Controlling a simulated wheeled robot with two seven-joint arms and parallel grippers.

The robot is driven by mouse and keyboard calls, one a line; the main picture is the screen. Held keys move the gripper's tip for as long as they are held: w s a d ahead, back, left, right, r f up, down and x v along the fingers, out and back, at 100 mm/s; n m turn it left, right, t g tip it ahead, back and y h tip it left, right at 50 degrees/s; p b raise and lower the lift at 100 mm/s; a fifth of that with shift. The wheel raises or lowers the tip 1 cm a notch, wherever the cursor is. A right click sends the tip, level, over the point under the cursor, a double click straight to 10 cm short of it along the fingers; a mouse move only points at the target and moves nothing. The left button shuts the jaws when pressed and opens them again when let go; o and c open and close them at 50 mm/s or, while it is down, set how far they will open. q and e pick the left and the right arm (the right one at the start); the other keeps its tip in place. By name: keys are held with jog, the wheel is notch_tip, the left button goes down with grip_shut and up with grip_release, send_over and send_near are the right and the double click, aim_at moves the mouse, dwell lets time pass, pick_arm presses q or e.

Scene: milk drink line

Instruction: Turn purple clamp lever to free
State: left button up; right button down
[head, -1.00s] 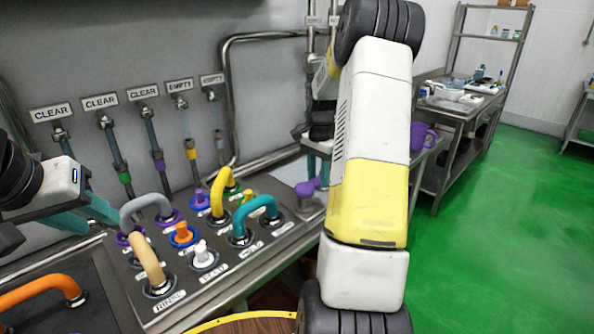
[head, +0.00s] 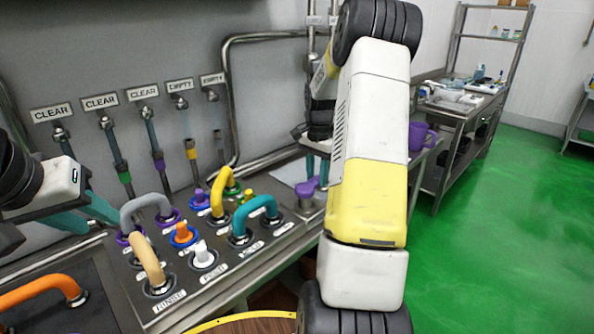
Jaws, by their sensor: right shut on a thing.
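The purple clamp lever (head: 305,189) sits at the right end of the steel bench, beside the hose panel. My right gripper (head: 318,174) comes down over it from above with teal fingers. It is shut on the lever; my own arm hides part of the grip, and the lever's exact angle is hard to read.
The panel (head: 225,269) carries curved hoses, including a yellow hose (head: 217,190) and a teal hose (head: 255,207), with coloured plugs. An orange hose (head: 40,288) lies at lower left. A purple jug (head: 418,135) stands behind my right arm. Green floor is open at right.

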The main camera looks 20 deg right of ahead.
jog(key=w+n, duration=0.1)
jog(key=n, duration=0.1)
jog(key=a+n, duration=0.1)
jog(key=n, duration=0.1)
jog(key=shift+w+a, duration=0.1)
jog(key=shift+w, duration=0.3)
jog(key=a+n, duration=0.1)
jog(key=n, duration=0.1)
jog(key=w+a+n, duration=0.1)
jog(key=n, duration=0.1)
jog(key=shift+w+n, duration=0.1)
jog(key=shift+n, duration=0.2)
jog(key=a+n, duration=0.1)
jog(key=n, duration=0.1)
jog(key=a+n, duration=0.1)
jog(key=n, duration=0.1)
jog(key=shift+w+a, duration=0.1)
jog(key=shift+w, duration=0.05)
jog(key=shift+s+a+n, duration=0.1)
jog(key=shift+a+n, duration=0.4)
jog(key=shift+n, duration=0.6)
jog(key=shift+s+a+n, duration=0.1)
jog(key=shift+a+n, duration=0.4)
jog(key=shift+n, duration=0.6)
jog(key=c, duration=1)
grip_release()
jog(key=shift+o, duration=0.2)
notch_tip(320, 180, up, 8)
